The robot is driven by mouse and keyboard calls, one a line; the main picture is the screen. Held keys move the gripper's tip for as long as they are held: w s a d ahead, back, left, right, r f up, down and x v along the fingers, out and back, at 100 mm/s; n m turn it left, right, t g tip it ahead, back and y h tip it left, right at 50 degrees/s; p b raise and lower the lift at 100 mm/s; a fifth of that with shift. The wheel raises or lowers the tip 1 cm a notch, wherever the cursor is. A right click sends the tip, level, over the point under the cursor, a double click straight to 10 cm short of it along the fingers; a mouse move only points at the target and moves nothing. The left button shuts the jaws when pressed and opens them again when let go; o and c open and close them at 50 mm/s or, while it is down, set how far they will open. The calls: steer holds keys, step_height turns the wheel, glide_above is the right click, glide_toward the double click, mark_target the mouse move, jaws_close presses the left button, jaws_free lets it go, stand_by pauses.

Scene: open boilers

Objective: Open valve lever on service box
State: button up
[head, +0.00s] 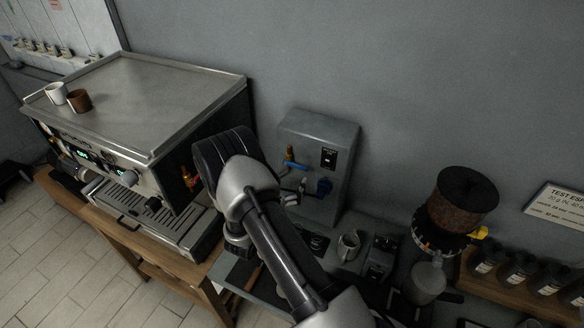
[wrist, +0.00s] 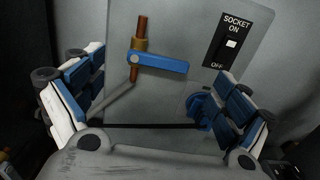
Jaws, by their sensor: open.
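The service box (head: 318,138) is a grey metal box against the wall, right of the espresso machine. Its blue valve lever (wrist: 157,61) sits roughly horizontal across a copper pipe with a brass fitting (wrist: 138,46). The lever also shows in the head view (head: 294,164), just past my arm. My gripper (wrist: 160,108) is open and faces the box front, its blue-padded fingers spread left and right of the lever, with no visible contact. In the head view the gripper is partly hidden behind my arm.
A socket switch (wrist: 232,43) is right of the lever, and a blue socket (wrist: 203,108) is partly behind the right finger. The espresso machine (head: 140,85) stands left.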

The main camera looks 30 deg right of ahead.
mark_target(295, 165)
steer(key=x, duration=0.5)
steer(key=shift+d, duration=0.1)
steer(key=shift+c, duration=0.6)
steer(key=c, duration=1.4)
